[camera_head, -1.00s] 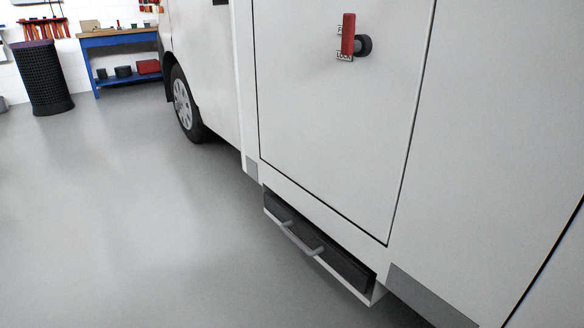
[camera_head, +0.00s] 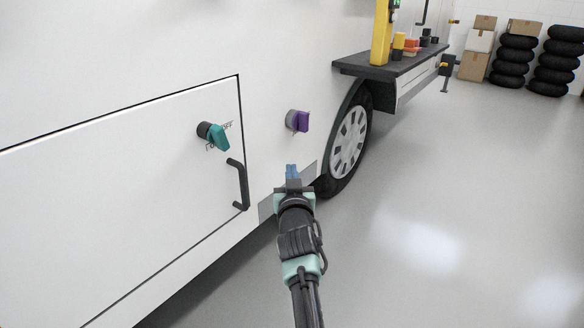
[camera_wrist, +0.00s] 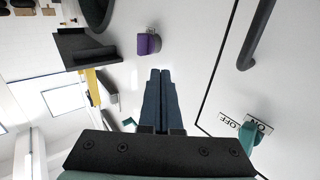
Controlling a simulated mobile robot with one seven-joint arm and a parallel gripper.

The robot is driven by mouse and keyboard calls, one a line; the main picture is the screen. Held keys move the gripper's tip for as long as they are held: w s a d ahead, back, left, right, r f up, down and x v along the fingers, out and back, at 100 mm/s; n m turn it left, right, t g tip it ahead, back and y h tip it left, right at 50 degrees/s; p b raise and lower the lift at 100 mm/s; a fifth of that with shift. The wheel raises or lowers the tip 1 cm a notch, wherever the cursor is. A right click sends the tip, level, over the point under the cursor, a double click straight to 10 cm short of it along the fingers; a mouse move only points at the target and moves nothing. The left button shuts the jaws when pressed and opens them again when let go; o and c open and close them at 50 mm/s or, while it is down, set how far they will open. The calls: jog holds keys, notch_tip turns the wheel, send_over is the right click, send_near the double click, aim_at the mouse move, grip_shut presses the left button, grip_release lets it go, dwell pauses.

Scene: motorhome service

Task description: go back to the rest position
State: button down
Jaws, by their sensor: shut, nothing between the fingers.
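My gripper (camera_head: 292,172) is shut and empty, with its blue fingers together. In the head view it is in front of the motorhome's white side, below a purple knob (camera_head: 298,121) and right of a dark door handle (camera_head: 238,184). In the wrist view the closed fingers (camera_wrist: 158,75) point toward the white wall. The purple knob (camera_wrist: 148,44) is just beyond and left of the fingertips there. A teal knob (camera_head: 217,136) sits on the hatch door; it also shows in the wrist view (camera_wrist: 249,136) beside an ON/OFF label. Nothing touches the fingers.
A dark shelf (camera_head: 385,68) with small coloured items juts from the motorhome above its wheel (camera_head: 349,142). The shut hatch door (camera_head: 110,205) fills the left. Tyre stacks (camera_head: 513,62) and boxes (camera_head: 478,50) stand far right. The grey floor (camera_head: 450,190) on the right is clear.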

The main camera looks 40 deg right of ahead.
jog(key=shift+s+d+r+p, duration=0.1)
jog(key=shift+s+d+p, duration=0.15)
jog(key=shift+s+p, duration=0.85)
jog(key=shift+s+d+p, duration=0.2)
jog(key=shift+s+p, duration=0.15)
jog(key=shift+s, duration=1.35)
jog(key=w+a+r+n+t+y, duration=0.2)
jog(key=a+r+t, duration=0.2)
jog(key=a+r, duration=0.85)
jog(key=w+a+r+n+t+y, duration=0.1)
jog(key=w+a+r+n+t, duration=0.15)
jog(key=a+r, duration=1)
jog(key=s+a+r+n+t+y, duration=0.4)
jog(key=s+a+r+t+y, duration=0.4)
jog(key=s+a+r, duration=1.2)
notch_tip(320, 180, up, 38)
jog(key=w+p, duration=0.1)
jog(key=p, duration=3.6)
jog(key=shift+w+a+f+g+y+p, duration=0.15)
jog(key=shift+w+a+g+y+p, duration=0.15)
jog(key=shift+g+y+p, duration=0.1)
